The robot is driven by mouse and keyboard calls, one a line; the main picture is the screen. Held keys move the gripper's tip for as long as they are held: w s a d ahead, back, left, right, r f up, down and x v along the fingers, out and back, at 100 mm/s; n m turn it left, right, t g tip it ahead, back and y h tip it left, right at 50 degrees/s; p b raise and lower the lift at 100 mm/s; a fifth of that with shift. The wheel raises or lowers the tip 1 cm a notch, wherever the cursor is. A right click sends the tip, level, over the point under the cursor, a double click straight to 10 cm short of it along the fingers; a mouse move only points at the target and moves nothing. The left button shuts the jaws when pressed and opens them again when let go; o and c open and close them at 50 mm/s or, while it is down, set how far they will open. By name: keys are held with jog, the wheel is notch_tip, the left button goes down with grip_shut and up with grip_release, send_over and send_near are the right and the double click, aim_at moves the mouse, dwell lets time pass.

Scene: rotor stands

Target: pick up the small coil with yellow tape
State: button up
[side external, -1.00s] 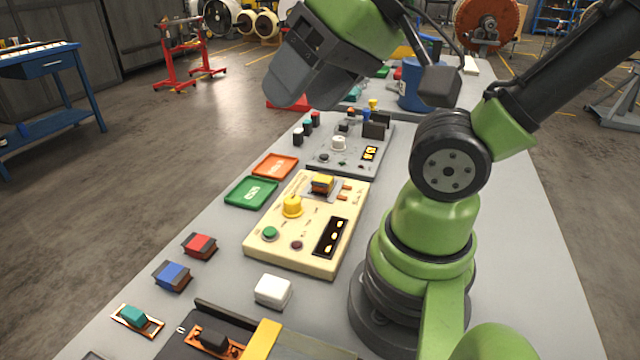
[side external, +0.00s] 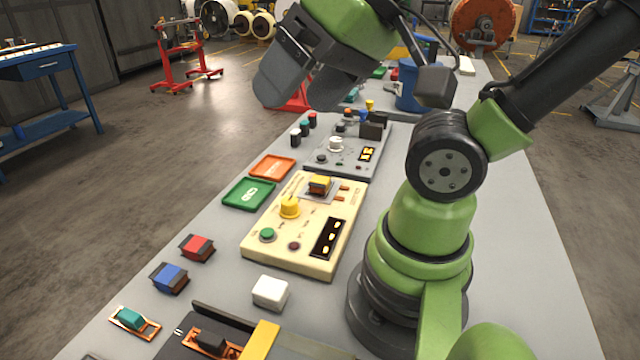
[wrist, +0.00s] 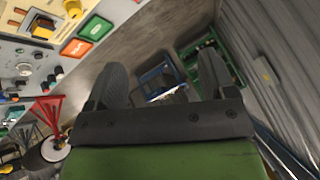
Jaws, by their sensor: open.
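The small coil with yellow tape (side external: 320,186) sits in a seat at the far end of the cream tester box (side external: 285,258), beside two orange strips. In the wrist view the coil (wrist: 42,26) is near the upper left corner, small and partly blurred. My gripper (side external: 302,92) is open and empty, high above the bench and beyond the cream box, well apart from the coil. In the wrist view my gripper's two fingers (wrist: 163,85) are spread with only floor and distant furniture between them.
A yellow knob (side external: 289,207) stands on the cream box near the coil. A grey control panel (side external: 322,157) lies behind it.

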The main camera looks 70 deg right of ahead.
jog(key=shift+o, duration=0.7)
